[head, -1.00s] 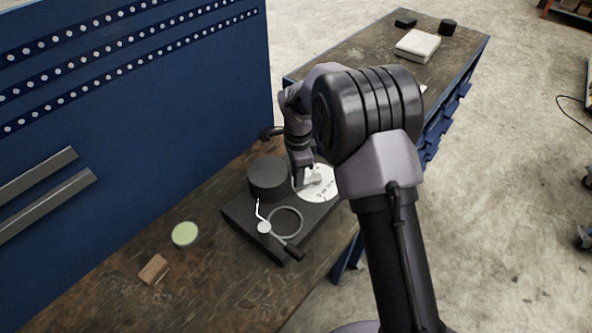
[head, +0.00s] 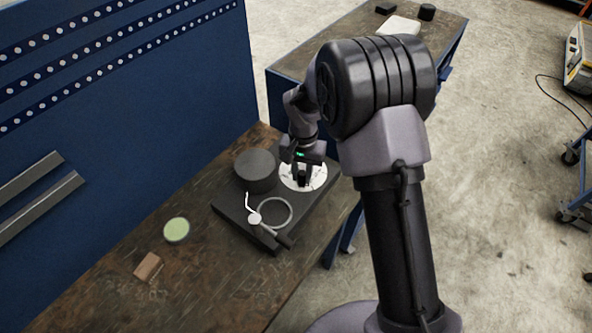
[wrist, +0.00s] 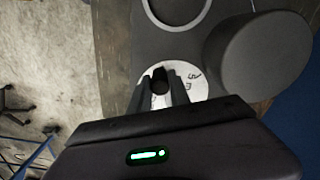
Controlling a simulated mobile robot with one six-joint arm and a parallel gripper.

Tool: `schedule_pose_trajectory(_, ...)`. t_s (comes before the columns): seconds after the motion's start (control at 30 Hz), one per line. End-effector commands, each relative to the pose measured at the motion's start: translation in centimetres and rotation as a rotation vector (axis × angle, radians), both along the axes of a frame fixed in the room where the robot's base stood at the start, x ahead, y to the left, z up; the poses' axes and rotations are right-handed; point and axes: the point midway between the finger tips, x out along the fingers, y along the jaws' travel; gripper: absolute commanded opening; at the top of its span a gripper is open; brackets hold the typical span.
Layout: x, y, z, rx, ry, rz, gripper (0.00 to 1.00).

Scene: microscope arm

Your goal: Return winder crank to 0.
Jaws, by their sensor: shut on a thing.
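The winder's white dial (head: 290,182) sits on a black base plate (head: 238,214); it also shows in the wrist view (wrist: 199,92). A few digits show on its rim, but I cannot make out a pointer or the 0 mark. My gripper (head: 303,182) reaches down over the dial. In the wrist view, its two fingers (wrist: 160,92) are closed around a small dark knob, the crank handle (wrist: 159,78), at the dial's left side. The rest of the crank is hidden by the fingers.
A black cylinder (head: 256,171) stands on the plate close beside my gripper. A grey ring (head: 277,212) and a bent metal lever (head: 254,217) are in front. A green disc (head: 176,229) and a brown block (head: 148,266) lie on the bench.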

Motion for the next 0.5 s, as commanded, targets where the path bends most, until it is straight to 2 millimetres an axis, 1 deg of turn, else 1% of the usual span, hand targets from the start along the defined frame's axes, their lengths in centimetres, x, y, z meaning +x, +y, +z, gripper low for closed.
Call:
schedule_pose_trajectory(0.2, 0.1, -1.1, 0.2, 0.0, -0.002, 0.167, 0.0)
schedule_pose_trajectory(0.5, 0.2, -2.1, 0.2, 0.0, -0.003, 0.327, 0.0)
